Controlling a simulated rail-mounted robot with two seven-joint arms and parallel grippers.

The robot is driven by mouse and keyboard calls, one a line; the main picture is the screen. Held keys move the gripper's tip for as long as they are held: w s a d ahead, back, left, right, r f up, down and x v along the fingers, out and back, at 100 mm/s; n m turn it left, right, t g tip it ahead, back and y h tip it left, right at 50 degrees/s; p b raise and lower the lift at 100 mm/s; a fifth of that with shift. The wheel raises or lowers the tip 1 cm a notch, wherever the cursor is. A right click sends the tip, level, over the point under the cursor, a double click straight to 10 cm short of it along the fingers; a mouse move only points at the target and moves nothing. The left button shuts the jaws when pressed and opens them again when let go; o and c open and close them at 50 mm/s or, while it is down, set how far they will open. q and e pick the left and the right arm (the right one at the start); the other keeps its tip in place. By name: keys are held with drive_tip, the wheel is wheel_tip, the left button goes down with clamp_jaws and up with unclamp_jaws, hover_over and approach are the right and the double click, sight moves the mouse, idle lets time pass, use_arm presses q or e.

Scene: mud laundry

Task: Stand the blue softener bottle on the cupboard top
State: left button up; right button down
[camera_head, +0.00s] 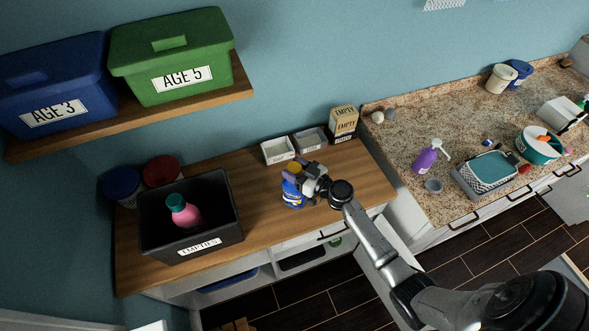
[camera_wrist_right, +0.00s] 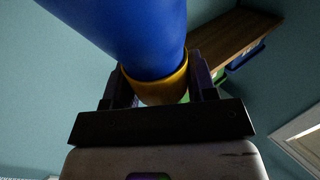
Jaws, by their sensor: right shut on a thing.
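The blue softener bottle (camera_head: 292,193) is upright over the wooden cupboard top (camera_head: 262,228), right of the black bin. Whether its base touches the wood I cannot tell. My right gripper (camera_head: 297,172) is shut on its yellow cap end, reaching in from the right. In the right wrist view the blue body (camera_wrist_right: 135,35) stretches away from the camera, and the yellow cap (camera_wrist_right: 163,88) sits between the two dark fingers. My left gripper is not in view.
A black bin (camera_head: 237,232) labelled EMPTIES holds a pink bottle (camera_head: 185,212). Two small trays (camera_head: 278,150) and an EMPTY carton (camera_head: 344,122) stand at the back. Blue (camera_head: 122,184) and red (camera_head: 162,170) tubs are left. Bare wood lies left and right of the blue bottle.

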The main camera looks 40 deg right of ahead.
drive_tip(key=shift+f, duration=0.1)
idle(0.3)
drive_tip(key=shift+f, duration=0.1)
drive_tip(key=c, duration=0.9)
unclamp_jaws()
drive_tip(key=shift+f, duration=0.1)
drive_tip(key=o, duration=0.5)
drive_tip(key=shift+c, duration=0.2)
